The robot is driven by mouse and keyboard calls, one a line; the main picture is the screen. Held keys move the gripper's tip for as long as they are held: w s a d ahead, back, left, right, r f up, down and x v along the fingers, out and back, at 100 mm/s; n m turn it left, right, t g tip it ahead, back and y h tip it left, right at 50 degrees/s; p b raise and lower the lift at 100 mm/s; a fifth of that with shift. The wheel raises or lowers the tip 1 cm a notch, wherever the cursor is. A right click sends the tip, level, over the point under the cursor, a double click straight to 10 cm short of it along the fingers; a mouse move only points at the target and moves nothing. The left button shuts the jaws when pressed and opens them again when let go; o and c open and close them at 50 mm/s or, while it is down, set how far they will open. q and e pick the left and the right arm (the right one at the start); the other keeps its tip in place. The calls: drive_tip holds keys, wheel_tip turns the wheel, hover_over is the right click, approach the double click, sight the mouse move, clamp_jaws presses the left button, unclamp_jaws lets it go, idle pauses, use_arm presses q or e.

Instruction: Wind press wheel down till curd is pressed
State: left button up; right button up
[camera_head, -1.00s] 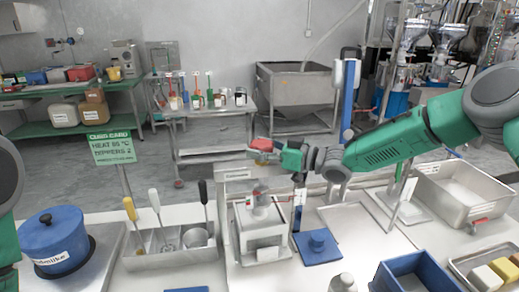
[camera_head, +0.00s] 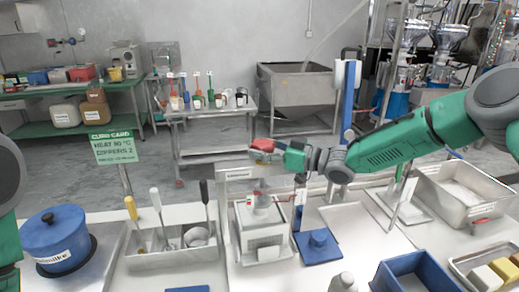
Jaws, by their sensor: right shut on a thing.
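The curd press is a pale metal frame with a labelled top beam (camera_head: 238,174) and a white box (camera_head: 263,238) under it, in the middle of the head view. A clear and grey pressing part (camera_head: 261,203) stands over the box; how far it sits into it is hard to tell. My right gripper (camera_head: 268,148) comes in from the right above the beam. It is shut on a small red part, which looks like the press wheel (camera_head: 261,145), mostly hidden by the fingers. My left arm shows only at the left edge; its gripper is out of view.
A blue lidded pot (camera_head: 55,236) and a tool holder (camera_head: 170,258) stand left of the press. A blue plate with a knob (camera_head: 318,243), a blue bin (camera_head: 414,272) and a steel tray (camera_head: 465,193) lie to the right. A green card (camera_head: 113,146) stands on a post.

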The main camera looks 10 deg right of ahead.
drive_tip(key=shift+d+f, duration=0.2)
drive_tip(key=shift+f, duration=0.05)
drive_tip(key=o, duration=1.2)
drive_tip(key=shift+s+d+r, duration=0.1)
drive_tip(key=shift+d+r, duration=0.05)
drive_tip(key=shift+d, duration=0.25)
drive_tip(key=v, duration=1.2)
